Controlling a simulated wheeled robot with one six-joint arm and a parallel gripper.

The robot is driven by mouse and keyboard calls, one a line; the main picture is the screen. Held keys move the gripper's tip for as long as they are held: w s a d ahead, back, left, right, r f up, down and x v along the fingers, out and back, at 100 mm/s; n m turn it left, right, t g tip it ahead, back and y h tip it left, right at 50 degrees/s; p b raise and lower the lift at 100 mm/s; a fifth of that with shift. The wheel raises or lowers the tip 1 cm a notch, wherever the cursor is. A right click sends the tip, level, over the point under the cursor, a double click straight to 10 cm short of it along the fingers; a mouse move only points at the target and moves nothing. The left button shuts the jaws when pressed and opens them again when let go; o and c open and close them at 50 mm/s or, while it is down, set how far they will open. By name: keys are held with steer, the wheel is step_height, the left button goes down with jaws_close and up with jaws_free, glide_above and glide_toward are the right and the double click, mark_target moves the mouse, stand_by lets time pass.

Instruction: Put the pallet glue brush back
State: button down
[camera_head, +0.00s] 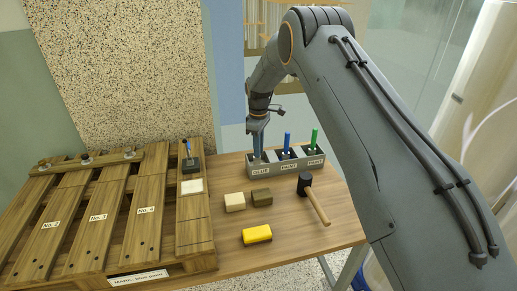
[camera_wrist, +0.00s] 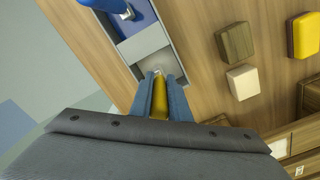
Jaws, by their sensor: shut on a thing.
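My gripper (camera_head: 257,150) points down at the GLUE compartment of the grey holder (camera_head: 262,171), at the holder's left end. In the wrist view my gripper (camera_wrist: 160,82) is shut on a yellow handle, the glue brush (camera_wrist: 159,102). The brush's lower end is hidden, and I cannot tell whether it touches the compartment floor. A blue-handled brush (camera_head: 287,139) stands in the middle compartment and a green-handled one (camera_head: 314,137) in the right compartment, both labelled PAINT.
A cream block (camera_head: 234,202), an olive block (camera_head: 262,197), a yellow block (camera_head: 257,235) and a mallet (camera_head: 317,203) lie in front of the holder.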

steer(key=shift+f, duration=0.15)
steer(key=c, duration=1.7)
jaws_free()
steer(key=shift+o, duration=0.2)
step_height(320, 180, up, 7)
steer(key=shift+w+a+r+b, duration=0.1)
steer(key=shift+a+b, duration=0.05)
steer(key=shift+b, duration=0.95)
steer(key=shift+r, duration=0.35)
steer(key=s+d+r+m, duration=0.1)
steer(key=s+d+m, duration=0.3)
steer(key=s, duration=1)
steer(key=s+d+r+m, duration=0.1)
steer(key=s+d+m, duration=0.3)
steer(key=s, duration=0.9)
steer(key=s+d+r+m, duration=0.2)
steer(key=s+d+m, duration=0.3)
steer(key=s, duration=0.9)
steer(key=d, duration=0.3)
steer(key=shift+s, duration=0.3)
